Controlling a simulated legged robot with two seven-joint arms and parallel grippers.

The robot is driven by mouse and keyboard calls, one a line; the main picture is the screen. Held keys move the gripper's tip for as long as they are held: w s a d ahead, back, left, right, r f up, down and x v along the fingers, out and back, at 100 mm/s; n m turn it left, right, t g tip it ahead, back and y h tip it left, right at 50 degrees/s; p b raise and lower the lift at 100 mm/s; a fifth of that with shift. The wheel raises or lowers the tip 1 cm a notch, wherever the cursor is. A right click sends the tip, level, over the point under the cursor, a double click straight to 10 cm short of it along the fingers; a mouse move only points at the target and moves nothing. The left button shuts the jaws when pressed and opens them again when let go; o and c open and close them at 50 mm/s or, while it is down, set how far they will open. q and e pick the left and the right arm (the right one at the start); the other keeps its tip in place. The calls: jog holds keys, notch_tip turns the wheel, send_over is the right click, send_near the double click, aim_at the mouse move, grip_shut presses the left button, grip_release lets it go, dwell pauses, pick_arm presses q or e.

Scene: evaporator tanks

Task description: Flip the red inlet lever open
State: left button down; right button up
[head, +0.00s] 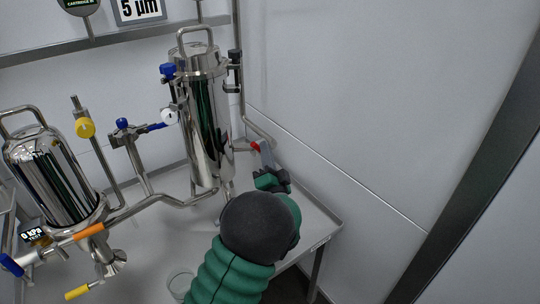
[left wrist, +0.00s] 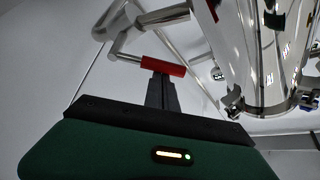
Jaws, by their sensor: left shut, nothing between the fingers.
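The red inlet lever (head: 255,145) shows as a small red piece on the pipe at the right of the tall steel tank (head: 205,130). In the left wrist view the red lever (left wrist: 163,66) lies roughly level, just beyond the fingertips. My left gripper (head: 265,150) is shut and empty, its fingertips right at the lever. In the left wrist view the closed fingers (left wrist: 161,82) overlap the lever's lower edge; I cannot tell whether they touch it. My green forearm hides part of the table below. My right gripper is not in view.
A shorter steel tank (head: 52,175) stands at the left, with orange, yellow and blue handles around it. Pipes run between the tanks. The steel table's raised edge (head: 325,222) is at the right, and a plain wall (head: 370,110) stands behind it.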

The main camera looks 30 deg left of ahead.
pick_arm(q)
jog(key=f+n+g+y+b, duration=0.1)
jog(key=n, duration=0.2)
jog(key=s+f+n+g+y+b, duration=0.1)
jog(key=n+y+b, duration=0.1)
jog(key=s+a+f+n+y+b, duration=0.1)
jog(key=n, duration=0.2)
jog(key=shift+s+f+n+g+y, duration=0.1)
jog(key=shift+s+n+g+y, duration=0.2)
jog(key=shift+g+y, duration=0.1)
jog(key=shift+f, duration=0.15)
jog(key=shift+a, duration=0.1)
